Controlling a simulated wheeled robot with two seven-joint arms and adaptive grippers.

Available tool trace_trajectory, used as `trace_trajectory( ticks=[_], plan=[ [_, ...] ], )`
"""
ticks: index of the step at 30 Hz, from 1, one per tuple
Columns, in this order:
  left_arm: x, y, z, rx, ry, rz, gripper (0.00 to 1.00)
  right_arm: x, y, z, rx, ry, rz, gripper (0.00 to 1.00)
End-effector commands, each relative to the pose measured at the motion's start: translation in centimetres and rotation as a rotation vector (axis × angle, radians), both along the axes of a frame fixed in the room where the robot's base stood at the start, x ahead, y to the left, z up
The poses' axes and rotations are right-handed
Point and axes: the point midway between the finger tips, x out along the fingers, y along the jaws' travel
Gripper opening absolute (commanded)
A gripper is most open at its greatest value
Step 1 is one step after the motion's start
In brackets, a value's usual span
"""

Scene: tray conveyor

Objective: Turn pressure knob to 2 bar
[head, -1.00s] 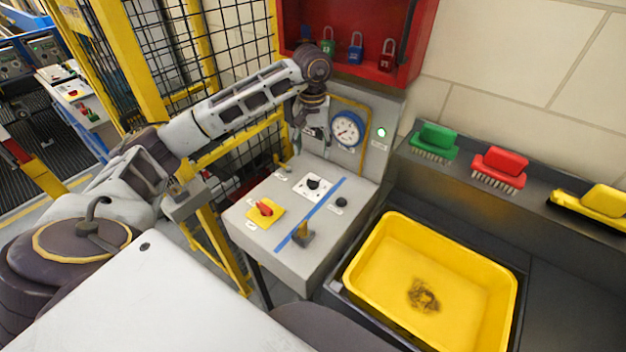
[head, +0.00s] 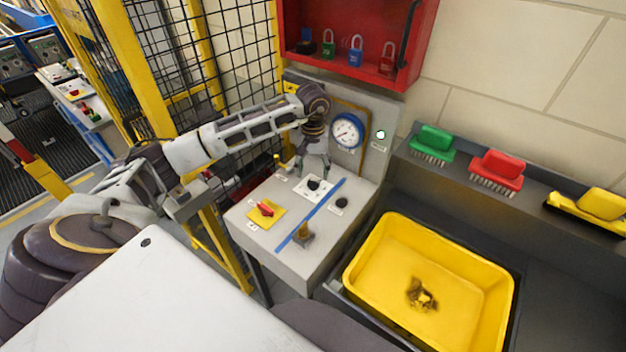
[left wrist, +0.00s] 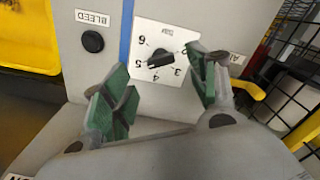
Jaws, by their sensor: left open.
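The black pressure knob (head: 314,184) sits on a white scale plate on top of the grey control box. In the left wrist view the knob (left wrist: 160,60) lies beyond and between my fingertips, with printed numbers such as 3, 4, 5 and 6 around it. I cannot tell surely which end is its pointer. My left gripper (head: 312,171) is open just above and behind the knob; its green-padded fingers (left wrist: 158,88) stand apart with nothing between them. The round blue-rimmed gauge (head: 347,131) is on the upright panel; its reading is too small. My right gripper is out of view.
Beside the knob are a red switch on a yellow plate (head: 265,211), a blue stripe (head: 311,214), a black BLEED button (left wrist: 92,41) and a brass-coloured fitting (head: 303,235). A yellow tub (head: 362,278) stands right. A mesh fence (head: 238,45) is behind my left arm.

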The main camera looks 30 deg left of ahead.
Motion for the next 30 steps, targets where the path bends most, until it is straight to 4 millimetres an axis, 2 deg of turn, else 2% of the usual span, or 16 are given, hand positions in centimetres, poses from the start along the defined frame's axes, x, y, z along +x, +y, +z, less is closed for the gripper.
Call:
trace_trajectory(
  ticks=[9, 15, 28, 30],
  plan=[
    [-0.1, 0.0, -3.6, 0.0, 0.003, 0.001, 0.59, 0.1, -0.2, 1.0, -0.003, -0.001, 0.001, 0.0],
    [0.0, 0.0, -5.2, 0.0, 0.001, 0.0, 0.59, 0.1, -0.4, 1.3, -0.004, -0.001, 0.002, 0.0],
    [0.0, 0.0, -5.9, 0.0, 0.0, 0.0, 0.59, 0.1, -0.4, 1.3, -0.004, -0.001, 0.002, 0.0],
    [0.0, 0.0, -5.9, 0.0, 0.0, 0.0, 0.51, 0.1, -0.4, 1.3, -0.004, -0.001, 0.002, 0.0]
  ],
)
